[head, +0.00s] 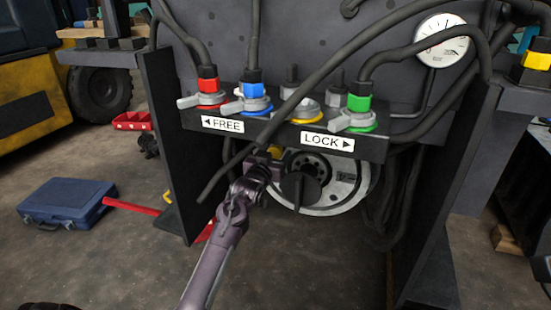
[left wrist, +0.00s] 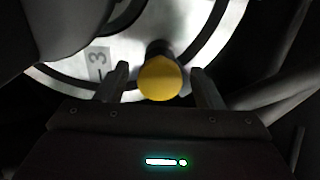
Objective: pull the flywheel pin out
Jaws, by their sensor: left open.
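The flywheel pin shows a yellow knob on a dark shank in the left wrist view (left wrist: 160,78), standing out from the pale flywheel (left wrist: 232,30). In the head view the flywheel (head: 347,192) sits below the valve panel, and a little of the yellow knob (head: 276,150) shows past my gripper. My left gripper (head: 268,160) is in front of the flywheel's upper left. In the left wrist view its two fingers (left wrist: 158,84) are open, one on each side of the knob, with gaps visible. My right gripper is not identifiable in the frames.
The valve panel (head: 272,130) with FREE and LOCK labels overhangs the gripper. A black cable (head: 228,168) hangs close to its left. A dark knob (head: 300,187) is just right. Dark side plates (head: 172,150) flank the bay. A blue case (head: 67,204) lies on the floor.

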